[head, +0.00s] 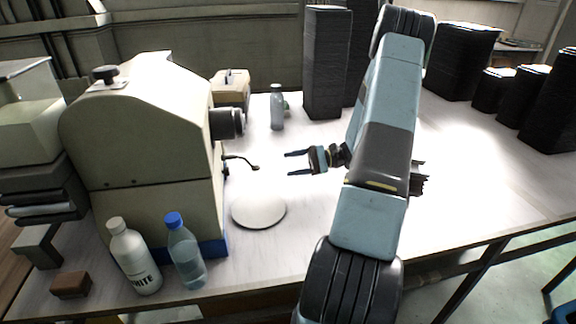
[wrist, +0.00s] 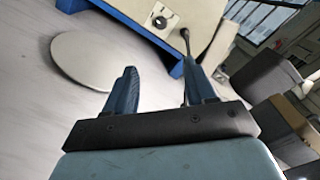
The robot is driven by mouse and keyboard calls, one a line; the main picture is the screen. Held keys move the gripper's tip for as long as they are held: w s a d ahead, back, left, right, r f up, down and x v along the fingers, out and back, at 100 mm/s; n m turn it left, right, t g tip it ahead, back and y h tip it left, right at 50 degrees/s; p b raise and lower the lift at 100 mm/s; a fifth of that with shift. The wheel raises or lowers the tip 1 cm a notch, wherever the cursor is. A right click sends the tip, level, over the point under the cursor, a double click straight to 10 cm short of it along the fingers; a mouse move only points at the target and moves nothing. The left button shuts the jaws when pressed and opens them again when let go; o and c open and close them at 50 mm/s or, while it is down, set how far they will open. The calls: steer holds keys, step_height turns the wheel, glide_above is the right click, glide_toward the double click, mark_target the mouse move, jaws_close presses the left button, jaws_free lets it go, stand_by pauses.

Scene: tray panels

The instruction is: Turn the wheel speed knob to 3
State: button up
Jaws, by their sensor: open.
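The beige machine (head: 140,125) with a blue base stands at the left of the table in the head view. In the wrist view its panel (wrist: 205,15) bears a small dark knob (wrist: 160,21) with a pale dial around it, which I take for the wheel speed knob; its setting is too small to read. My gripper (head: 288,164) is open and empty to the right of the machine, apart from it. In the wrist view my gripper (wrist: 158,68) points toward the panel, with the knob beyond the fingertips.
A black-tipped lever (head: 240,161) sticks out from the machine near my gripper. A dark cylinder (head: 228,122) juts out above it. A round white disc (head: 259,212) lies below. Two bottles (head: 133,258) (head: 186,254) stand in front. A grey bottle (head: 277,108) and dark stacks (head: 328,65) stand behind.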

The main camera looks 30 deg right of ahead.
steer(key=v, duration=0.5)
